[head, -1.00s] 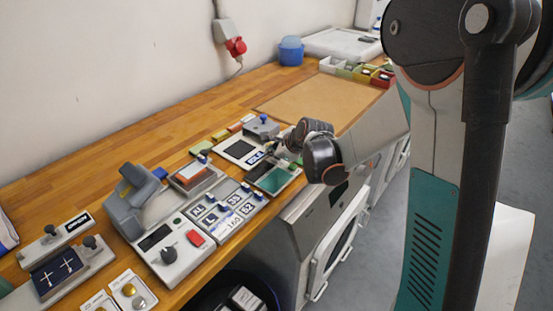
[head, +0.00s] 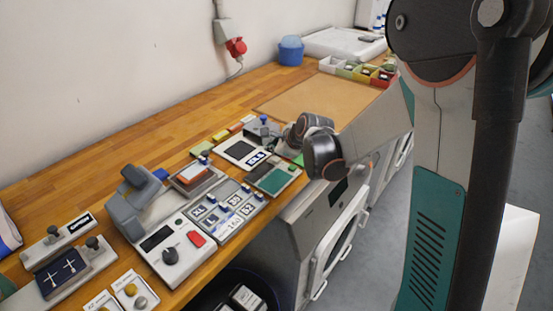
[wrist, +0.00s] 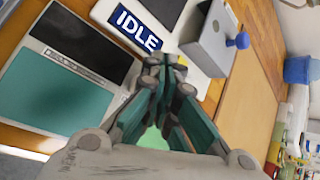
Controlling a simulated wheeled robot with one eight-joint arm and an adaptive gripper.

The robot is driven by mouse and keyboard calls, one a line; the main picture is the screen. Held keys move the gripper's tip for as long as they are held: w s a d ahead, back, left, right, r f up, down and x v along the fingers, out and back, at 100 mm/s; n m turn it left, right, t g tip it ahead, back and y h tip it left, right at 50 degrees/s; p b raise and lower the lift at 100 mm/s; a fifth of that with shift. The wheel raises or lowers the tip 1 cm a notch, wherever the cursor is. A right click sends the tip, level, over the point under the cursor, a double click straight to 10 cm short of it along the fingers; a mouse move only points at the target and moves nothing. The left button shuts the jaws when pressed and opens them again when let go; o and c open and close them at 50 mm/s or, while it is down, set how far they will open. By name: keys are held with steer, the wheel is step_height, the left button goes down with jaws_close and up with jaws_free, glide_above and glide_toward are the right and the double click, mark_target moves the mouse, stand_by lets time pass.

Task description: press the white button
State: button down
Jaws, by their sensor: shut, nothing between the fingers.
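I cannot make out a white button in either view; the area around my fingertips is partly hidden by my gripper. My gripper (wrist: 160,68) is shut and empty, with its fingertips beside a white panel bearing a blue IDLE label (wrist: 137,29). The label also shows in the head view (head: 255,159), where my wrist covers the bench just right of it. In the wrist view, a grey box (wrist: 210,38) with a blue knob (wrist: 239,41) stands right of the fingertips. Whether the fingertips touch anything cannot be told.
A device with a teal panel (wrist: 55,98) and a dark screen lies left of my gripper. A control box with a red button (head: 196,239) and a size-label panel (head: 220,212) stand nearer the front. A brown mat (head: 312,100) leaves clear room farther back.

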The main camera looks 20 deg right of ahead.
mark_target(274, 161)
steer(key=shift+r+p, duration=1.6)
steer(key=shift+r, duration=0.85)
steer(key=shift+s+r, duration=0.1)
steer(key=shift+r, duration=0.05)
steer(key=s+r+n+g+h, duration=0.1)
steer(key=s+r+n, duration=0.45)
steer(key=s, duration=0.25)
steer(key=s+r+n, duration=0.4)
steer(key=s+n, duration=0.2)
steer(key=s, duration=0.3)
steer(key=s+n+h, duration=0.1)
steer(key=s+n, duration=1.1)
steer(key=s, duration=0.4)
steer(key=shift+d+f+g+h, duration=0.35)
steer(key=shift+d+g+h, duration=0.05)
